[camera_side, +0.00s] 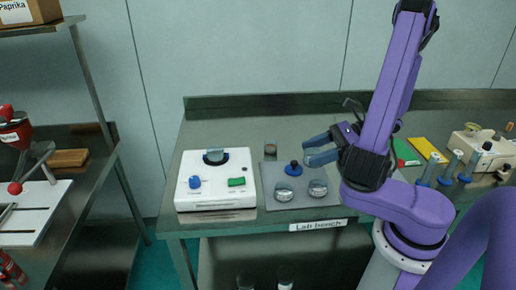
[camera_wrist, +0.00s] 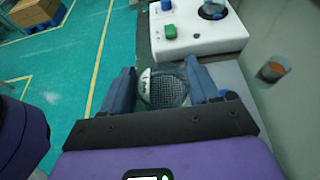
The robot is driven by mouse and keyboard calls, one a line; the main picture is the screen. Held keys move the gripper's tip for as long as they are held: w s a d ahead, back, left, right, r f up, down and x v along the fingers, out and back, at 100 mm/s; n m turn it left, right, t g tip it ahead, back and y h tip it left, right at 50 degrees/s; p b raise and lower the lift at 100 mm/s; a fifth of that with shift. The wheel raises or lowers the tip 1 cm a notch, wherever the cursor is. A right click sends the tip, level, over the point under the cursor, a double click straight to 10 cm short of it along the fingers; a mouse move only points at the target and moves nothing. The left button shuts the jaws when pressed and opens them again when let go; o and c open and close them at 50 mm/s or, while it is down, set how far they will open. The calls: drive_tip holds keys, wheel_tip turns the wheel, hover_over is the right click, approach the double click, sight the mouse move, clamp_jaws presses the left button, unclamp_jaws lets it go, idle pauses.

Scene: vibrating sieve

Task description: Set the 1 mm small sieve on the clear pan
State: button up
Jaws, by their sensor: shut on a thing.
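My gripper (camera_side: 318,150) is raised above the grey mat on the bench, pointing left. In the wrist view its two blue fingers (camera_wrist: 161,88) are shut on a small round sieve (camera_wrist: 165,90) with a dark mesh and a pale label on its left rim. In the side view the held sieve is hard to make out between the fingers. A clear round pan (camera_side: 215,157) appears to sit on top of the white shaker machine (camera_side: 240,166). It is partly cut off in the wrist view (camera_wrist: 213,9).
Two small round sieves (camera_side: 284,192) (camera_side: 318,188) and a blue lid (camera_side: 293,168) are on the grey mat (camera_side: 273,178). A small jar with brown contents (camera_side: 270,149) stands behind. Space above the machine is clear.

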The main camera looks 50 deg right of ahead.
drive_tip(key=w+a+r, duration=0.4)
drive_tip(key=w, duration=0.3)
drive_tip(key=w+a+r, duration=0.4)
drive_tip(key=w, duration=0.4)
drive_tip(key=shift+n, duration=0.3)
drive_tip(key=w+f, duration=0.3)
drive_tip(key=w, duration=0.1)
drive_tip(key=w+f, duration=0.3)
drive_tip(key=w, duration=0.1)
drive_tip(key=w+f, duration=0.3)
drive_tip(key=w, duration=0.2)
drive_tip(key=shift+a, duration=0.1)
drive_tip(key=shift+w+f, duration=0.25)
drive_tip(key=shift+f, duration=1.5)
drive_tip(key=o, duration=1.1)
drive_tip(key=shift+f, duration=0.1)
drive_tip(key=shift+c, duration=0.2)
